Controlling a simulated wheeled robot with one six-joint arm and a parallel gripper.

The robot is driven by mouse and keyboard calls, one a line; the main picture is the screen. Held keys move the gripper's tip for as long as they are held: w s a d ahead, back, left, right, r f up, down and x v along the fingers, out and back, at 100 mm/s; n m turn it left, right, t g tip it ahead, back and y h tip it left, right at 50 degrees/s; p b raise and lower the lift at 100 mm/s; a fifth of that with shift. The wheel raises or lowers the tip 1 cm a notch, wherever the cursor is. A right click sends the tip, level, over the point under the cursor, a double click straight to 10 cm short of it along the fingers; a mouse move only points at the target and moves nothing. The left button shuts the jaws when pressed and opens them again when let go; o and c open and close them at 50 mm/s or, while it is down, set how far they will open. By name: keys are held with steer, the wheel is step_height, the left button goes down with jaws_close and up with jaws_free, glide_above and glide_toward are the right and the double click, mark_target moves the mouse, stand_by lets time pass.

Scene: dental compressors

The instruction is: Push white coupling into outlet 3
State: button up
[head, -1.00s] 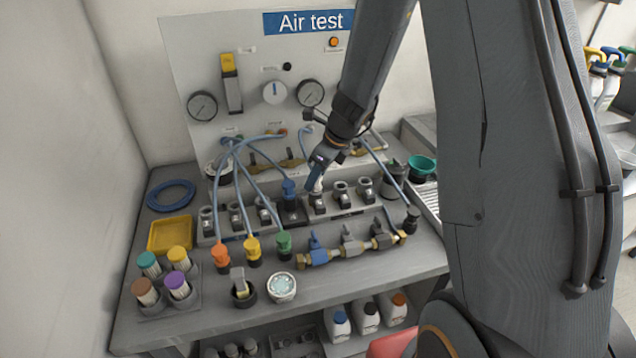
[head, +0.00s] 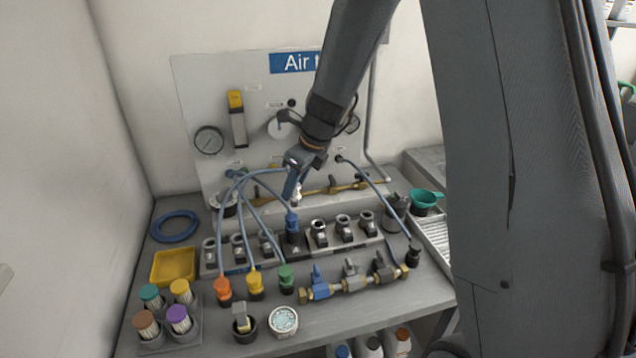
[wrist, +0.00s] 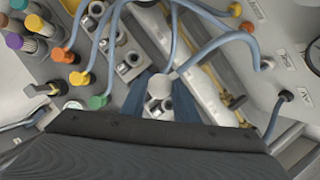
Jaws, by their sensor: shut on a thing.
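The white coupling (wrist: 161,86) sits between the blue fingers of my gripper (wrist: 162,104) in the wrist view. My gripper (head: 291,188) is shut on it and holds it above and behind the outlet row in the head view, where the coupling (head: 298,196) shows only as a small pale patch. The outlets are a row of silver fittings on grey blocks, such as the third from the left (head: 267,243) and one right of the middle (head: 319,233). A blue coupling (head: 292,222) stands upright on the dark middle block.
Blue hoses run from the panel to the orange (head: 223,288), yellow (head: 255,283) and green (head: 286,278) couplings in front. A valve manifold (head: 350,282) lies front right. A yellow tray (head: 173,267) and capped cartridges (head: 178,318) stand left. A green funnel (head: 426,198) is right.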

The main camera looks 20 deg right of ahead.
steer(key=a+f+p, duration=0.2)
steer(key=a, duration=0.7)
steer(key=f+b, duration=0.1)
steer(key=b, duration=0.1)
steer(key=f+b, duration=0.4)
steer(key=shift+s+d, duration=0.1)
steer(key=shift+s, duration=0.2)
steer(key=shift+f+b, duration=1.1)
steer(key=shift+f, duration=0.3)
steer(key=o, duration=1.2)
steer(key=shift+c, duration=0.2)
steer(key=shift+r, duration=0.1)
steer(key=v, duration=0.7)
steer(key=shift+r+p, duration=0.3)
steer(key=shift+p, duration=0.05)
steer(key=shift+s+d, duration=0.15)
